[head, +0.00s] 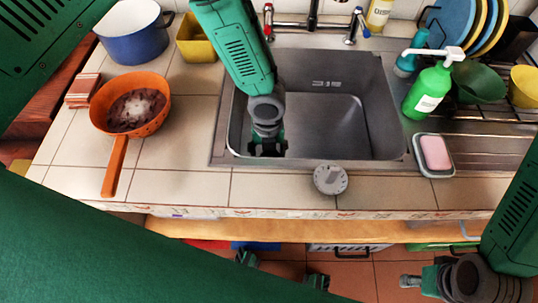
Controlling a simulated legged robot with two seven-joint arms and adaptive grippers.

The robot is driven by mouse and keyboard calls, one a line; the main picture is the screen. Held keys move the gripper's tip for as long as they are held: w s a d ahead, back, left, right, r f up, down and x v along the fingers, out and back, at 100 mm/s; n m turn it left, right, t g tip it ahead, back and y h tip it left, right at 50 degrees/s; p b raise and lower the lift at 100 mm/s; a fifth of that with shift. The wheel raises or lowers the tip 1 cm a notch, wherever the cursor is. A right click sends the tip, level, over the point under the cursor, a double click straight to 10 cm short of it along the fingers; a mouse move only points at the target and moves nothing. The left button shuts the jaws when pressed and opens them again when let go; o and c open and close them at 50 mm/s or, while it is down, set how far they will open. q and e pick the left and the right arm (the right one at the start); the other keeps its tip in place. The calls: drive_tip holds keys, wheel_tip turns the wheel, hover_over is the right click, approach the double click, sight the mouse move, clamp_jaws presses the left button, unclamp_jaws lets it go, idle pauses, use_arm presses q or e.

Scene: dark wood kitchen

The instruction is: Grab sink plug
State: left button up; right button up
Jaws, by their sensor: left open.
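The sink plug (330,180) is a round grey disc with a raised grip on top. It lies on the tiled counter just in front of the sink's front rim. My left gripper (268,150) is open and points down over the front left rim of the sink. It is to the left of the plug and apart from it, with nothing seen between its fingers. My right gripper (412,281) is low at the bottom right, in front of the counter and clear of the plug. Its fingers are not clear enough to tell whether they are open.
The steel sink (340,135) is behind the plug. A pink soap in a dish (449,172) and a green pump bottle (428,92) stand to the right. An orange pan (158,122) sits at the left, its handle towards the front edge. Tiles between pan and plug are clear.

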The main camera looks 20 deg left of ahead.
use_arm(q)
drive_tip(key=shift+f, duration=0.15)
drive_tip(key=shift+d, duration=0.8)
drive_tip(key=c, duration=1.2)
drive_tip(key=shift+a, duration=0.1)
